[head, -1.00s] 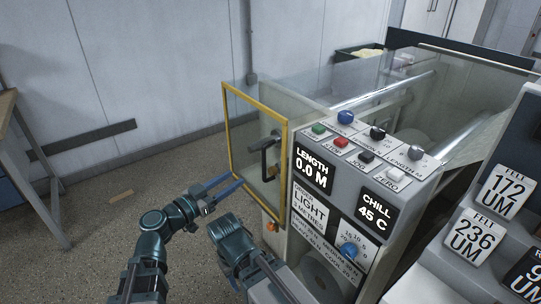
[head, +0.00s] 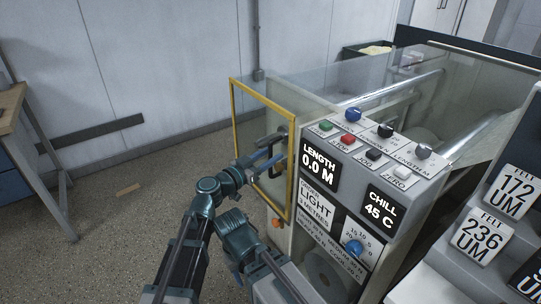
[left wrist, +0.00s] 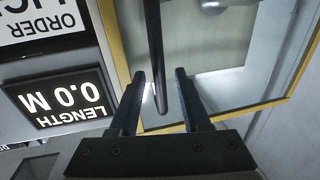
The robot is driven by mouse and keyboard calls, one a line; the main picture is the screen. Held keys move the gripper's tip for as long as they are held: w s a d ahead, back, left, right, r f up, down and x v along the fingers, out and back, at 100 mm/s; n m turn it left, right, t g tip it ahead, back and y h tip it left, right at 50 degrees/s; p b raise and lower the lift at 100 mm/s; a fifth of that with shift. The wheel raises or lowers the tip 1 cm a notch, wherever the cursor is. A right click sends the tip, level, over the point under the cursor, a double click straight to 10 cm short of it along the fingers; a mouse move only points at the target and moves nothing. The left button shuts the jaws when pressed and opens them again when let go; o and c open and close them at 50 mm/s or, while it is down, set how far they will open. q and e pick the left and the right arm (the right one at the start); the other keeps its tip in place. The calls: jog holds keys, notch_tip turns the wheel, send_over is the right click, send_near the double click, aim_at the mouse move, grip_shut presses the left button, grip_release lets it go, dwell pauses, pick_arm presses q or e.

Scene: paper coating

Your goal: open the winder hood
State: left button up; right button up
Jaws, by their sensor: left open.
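The winder hood (head: 265,101) is a clear box with a yellow-edged front panel, and it looks closed on the machine. Its black handle (head: 284,168) stands on the front panel near the right edge. My left gripper (head: 272,156) is at the handle, reaching in from the lower left. In the left wrist view the left gripper (left wrist: 162,75) is open, and the dark handle bar (left wrist: 156,50) lies between its two fingers, with gaps visible on both sides. The yellow frame (left wrist: 115,45) shows there too. My right gripper is not seen.
The control panel (head: 365,140) with buttons, knobs and LENGTH and CHILL displays is right of the hood's front. Felt labels (head: 475,235) stand on a stepped rack at the right. A bench (head: 12,115) is at the far left. The floor between is mostly clear.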

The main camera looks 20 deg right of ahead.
pick_arm(q)
jog(key=shift+w+d, duration=0.1)
jog(key=shift+d, duration=0.1)
grip_shut()
dwell(1.4)
